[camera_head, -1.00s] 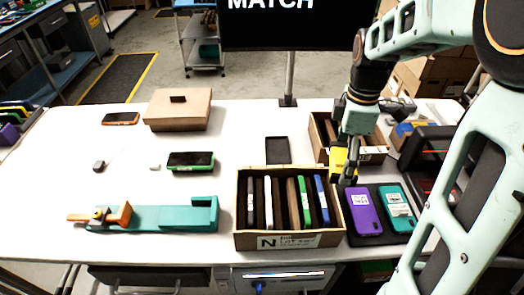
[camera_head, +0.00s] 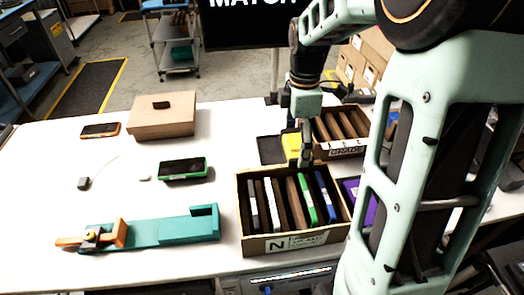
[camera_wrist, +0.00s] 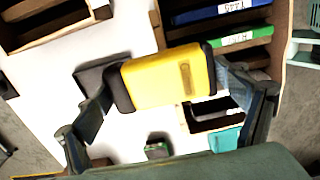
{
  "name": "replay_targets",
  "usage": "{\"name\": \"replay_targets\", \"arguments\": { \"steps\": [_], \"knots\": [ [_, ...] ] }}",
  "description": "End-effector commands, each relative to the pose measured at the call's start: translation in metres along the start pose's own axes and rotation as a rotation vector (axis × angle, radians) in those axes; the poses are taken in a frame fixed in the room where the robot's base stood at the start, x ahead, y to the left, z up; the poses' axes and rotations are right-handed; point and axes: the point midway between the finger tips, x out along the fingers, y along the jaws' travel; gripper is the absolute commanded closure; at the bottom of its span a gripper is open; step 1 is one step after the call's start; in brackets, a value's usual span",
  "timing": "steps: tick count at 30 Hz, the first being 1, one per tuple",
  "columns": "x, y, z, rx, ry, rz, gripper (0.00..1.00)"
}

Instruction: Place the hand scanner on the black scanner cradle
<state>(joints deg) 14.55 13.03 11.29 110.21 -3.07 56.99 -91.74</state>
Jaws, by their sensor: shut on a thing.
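The hand scanner (camera_head: 291,144) is yellow with black ends. My gripper (camera_head: 304,158) is shut on it and holds it behind the front carton. In the wrist view the scanner (camera_wrist: 163,78) lies across between the two fingers of my gripper (camera_wrist: 168,90). A flat black piece (camera_head: 268,150), which looks like the scanner cradle, lies on the white table just left of the scanner. In the wrist view this black piece (camera_wrist: 92,77) shows beside the scanner's left end, partly hidden by it. I cannot tell the height of the scanner above the table.
The front carton (camera_head: 290,244) marked N holds several upright phones and dividers. Another carton (camera_head: 343,148) stands behind it to the right. A purple phone (camera_head: 352,188) is partly hidden by my arm. A green-edged phone (camera_head: 183,169), a brown box (camera_head: 163,122) and a teal fixture (camera_head: 165,235) stand left.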

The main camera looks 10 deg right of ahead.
Motion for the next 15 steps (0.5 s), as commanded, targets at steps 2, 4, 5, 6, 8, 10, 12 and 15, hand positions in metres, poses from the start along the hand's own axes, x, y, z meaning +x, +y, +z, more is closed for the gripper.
{"name": "replay_targets", "arguments": {
  "steps": [2,4,5,6,8,10,12,15],
  "knots": [
    [0.0,0.002,0.0,-0.002,0.0,0.001,0.3],
    [0.003,0.006,-0.001,-0.003,0.0,-0.001,0.3],
    [0.004,0.009,-0.002,-0.004,0.001,-0.002,0.3],
    [0.006,0.015,-0.004,-0.005,0.001,-0.002,0.3],
    [0.011,0.024,-0.007,-0.006,0.001,-0.003,0.3],
    [0.017,0.037,-0.01,-0.005,0.002,-0.002,0.3],
    [0.023,0.05,-0.014,-0.006,0.002,-0.002,0.3],
    [0.031,0.068,-0.018,-0.005,0.001,-0.002,0.3]
  ]
}}
